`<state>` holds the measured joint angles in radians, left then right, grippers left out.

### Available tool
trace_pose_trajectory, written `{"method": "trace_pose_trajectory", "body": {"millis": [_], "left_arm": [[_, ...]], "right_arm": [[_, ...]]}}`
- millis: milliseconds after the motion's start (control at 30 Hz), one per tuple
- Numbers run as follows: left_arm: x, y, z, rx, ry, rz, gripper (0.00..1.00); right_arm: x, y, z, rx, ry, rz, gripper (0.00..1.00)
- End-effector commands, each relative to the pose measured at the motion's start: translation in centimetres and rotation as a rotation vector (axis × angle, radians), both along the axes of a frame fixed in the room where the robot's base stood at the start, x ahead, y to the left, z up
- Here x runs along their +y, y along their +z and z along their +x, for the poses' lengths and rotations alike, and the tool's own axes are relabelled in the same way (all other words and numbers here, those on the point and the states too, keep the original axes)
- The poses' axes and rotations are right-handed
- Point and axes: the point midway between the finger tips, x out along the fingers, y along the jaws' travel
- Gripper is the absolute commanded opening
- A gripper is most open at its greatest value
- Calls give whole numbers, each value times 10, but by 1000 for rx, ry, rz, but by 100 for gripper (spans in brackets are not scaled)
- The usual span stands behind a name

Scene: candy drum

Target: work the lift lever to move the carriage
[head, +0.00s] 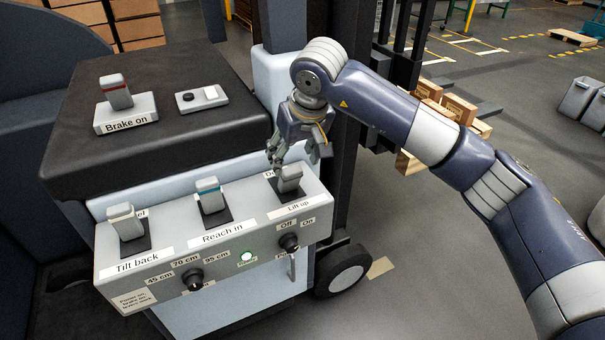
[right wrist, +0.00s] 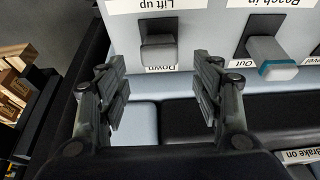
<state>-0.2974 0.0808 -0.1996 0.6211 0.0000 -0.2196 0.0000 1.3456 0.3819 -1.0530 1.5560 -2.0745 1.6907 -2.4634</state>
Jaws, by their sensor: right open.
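The lift lever (head: 290,179) is a grey block-topped lever in a black slot at the right end of the console. The label "Lift up" is on its near side. My right gripper (head: 297,158) is open just above and behind the lever. In the right wrist view the lift lever (right wrist: 159,50) stands ahead of and between the open fingers of my right gripper (right wrist: 163,90), with nothing between the pads. The "Down" label shows beside the lever there. The carriage cannot be made out clearly; dark mast rails (head: 400,50) stand behind my arm. My left gripper is not in view.
The reach lever (head: 209,196) with a teal band and the tilt lever (head: 126,222) stand left on the same console (head: 225,240). A brake lever (head: 116,92) labelled "Brake on" stands on the black top. Wooden pallets (head: 445,120) lie behind my arm.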

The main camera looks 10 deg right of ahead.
Motion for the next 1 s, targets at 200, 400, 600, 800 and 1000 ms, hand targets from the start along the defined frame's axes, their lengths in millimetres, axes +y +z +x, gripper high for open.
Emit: {"method": "trace_pose_trajectory", "body": {"millis": [200,400,600,800,1000], "left_arm": [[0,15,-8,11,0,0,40],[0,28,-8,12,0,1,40],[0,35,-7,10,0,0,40],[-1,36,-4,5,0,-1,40],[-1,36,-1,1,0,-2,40]], "right_arm": [[4,-31,11,9,-2,0,60],[8,-65,25,8,-4,1,60],[11,-88,34,5,-4,1,60],[11,-96,37,2,-4,1,60],[11,-96,37,2,-4,1,58]]}}
